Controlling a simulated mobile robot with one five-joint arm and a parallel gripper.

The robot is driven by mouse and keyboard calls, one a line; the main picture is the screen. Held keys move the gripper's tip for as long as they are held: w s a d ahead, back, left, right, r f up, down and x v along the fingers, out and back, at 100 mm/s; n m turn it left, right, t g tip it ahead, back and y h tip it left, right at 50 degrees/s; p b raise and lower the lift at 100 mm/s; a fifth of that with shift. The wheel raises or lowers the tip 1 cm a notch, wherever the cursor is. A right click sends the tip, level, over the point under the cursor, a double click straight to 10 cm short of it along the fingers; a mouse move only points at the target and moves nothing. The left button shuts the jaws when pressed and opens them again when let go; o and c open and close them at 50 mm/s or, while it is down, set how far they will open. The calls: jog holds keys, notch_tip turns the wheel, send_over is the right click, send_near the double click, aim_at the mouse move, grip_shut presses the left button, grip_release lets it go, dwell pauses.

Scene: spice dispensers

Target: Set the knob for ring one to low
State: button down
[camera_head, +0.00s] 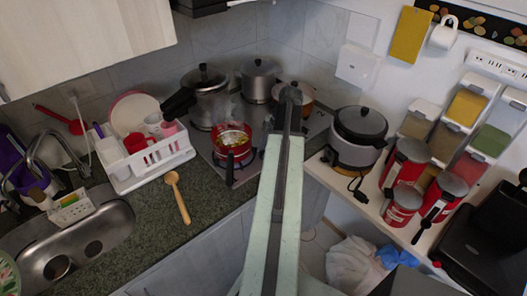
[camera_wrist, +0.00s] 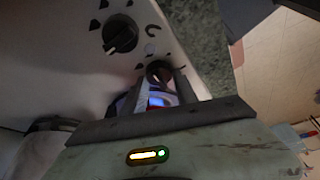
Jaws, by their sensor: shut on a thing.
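My gripper (camera_wrist: 160,84) is shut on a small dark knob (camera_wrist: 157,71) on the pale hob panel in the wrist view. Its two fingers stand at either side of the knob, and the knob's lower part is partly hidden by them. A larger-looking second dark knob (camera_wrist: 120,34) stands on the panel at the upper left, apart from the fingers, with small dark marks around it. I cannot tell which knob is for ring one. In the head view my gripper (camera_head: 290,92) reaches over the right side of the hob (camera_head: 258,118), and the knobs are hidden behind my arm.
A steaming red pan (camera_head: 232,138) stands at the hob's front left. A pressure cooker (camera_head: 205,85), a steel pot (camera_head: 259,80) and a brownish pot (camera_head: 301,92) stand behind. A rice cooker (camera_head: 358,135) is at the right. A wooden spoon (camera_head: 178,196) lies on the counter.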

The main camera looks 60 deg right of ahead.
jog(key=shift+w+d, duration=0.1)
jog(key=shift+w, duration=0.05)
jog(key=c, duration=1)
grip_release()
jog(key=shift+o, duration=0.2)
jog(key=p+v, duration=0.7)
jog(key=shift+r, duration=0.35)
